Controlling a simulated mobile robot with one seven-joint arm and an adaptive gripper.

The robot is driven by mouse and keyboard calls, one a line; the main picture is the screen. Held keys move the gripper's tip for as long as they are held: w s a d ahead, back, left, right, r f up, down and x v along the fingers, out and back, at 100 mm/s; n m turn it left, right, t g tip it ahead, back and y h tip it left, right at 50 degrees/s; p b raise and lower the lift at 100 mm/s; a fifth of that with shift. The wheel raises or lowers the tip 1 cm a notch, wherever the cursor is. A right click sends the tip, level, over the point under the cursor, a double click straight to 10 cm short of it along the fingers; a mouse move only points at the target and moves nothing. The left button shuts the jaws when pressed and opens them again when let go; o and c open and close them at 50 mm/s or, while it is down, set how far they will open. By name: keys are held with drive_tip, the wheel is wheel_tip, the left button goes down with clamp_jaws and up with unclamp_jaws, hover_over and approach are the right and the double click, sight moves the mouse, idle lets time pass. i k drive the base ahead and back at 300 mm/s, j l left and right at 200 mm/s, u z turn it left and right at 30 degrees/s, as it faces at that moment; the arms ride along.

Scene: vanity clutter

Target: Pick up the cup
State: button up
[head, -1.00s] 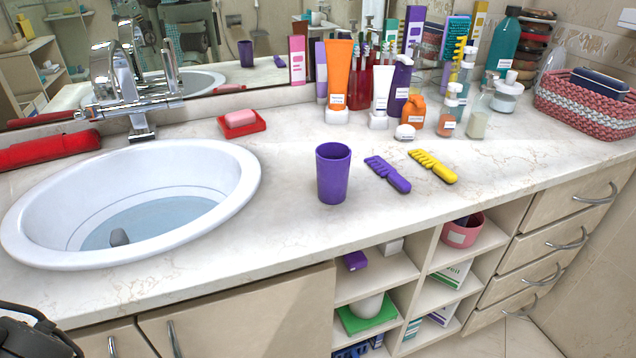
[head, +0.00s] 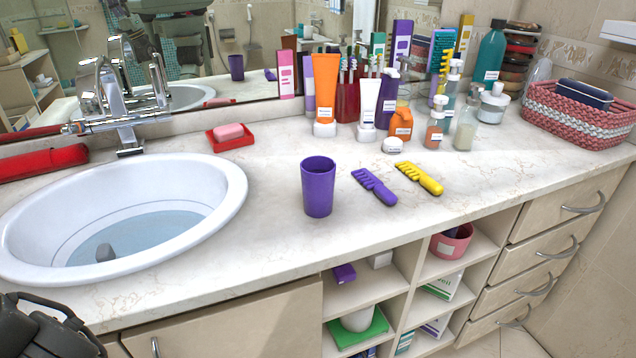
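The purple cup (head: 318,188) stands upright on the marble counter, right of the sink and near the front edge. Its open top faces up and nothing touches it. A dark part of my arm or gripper (head: 45,328) shows at the lower left corner, well away from the cup. Its fingers cannot be made out.
A purple comb (head: 374,187) and a yellow comb (head: 419,178) lie right of the cup. The sink (head: 125,215) is to its left. A soap dish (head: 230,140), bottles and an orange tube (head: 326,90) stand behind. The counter around the cup is clear.

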sight(318, 188)
drive_tip(key=z, duration=0.9)
drive_tip(key=k+j+z, duration=0.45)
drive_tip(key=j+z, duration=0.2)
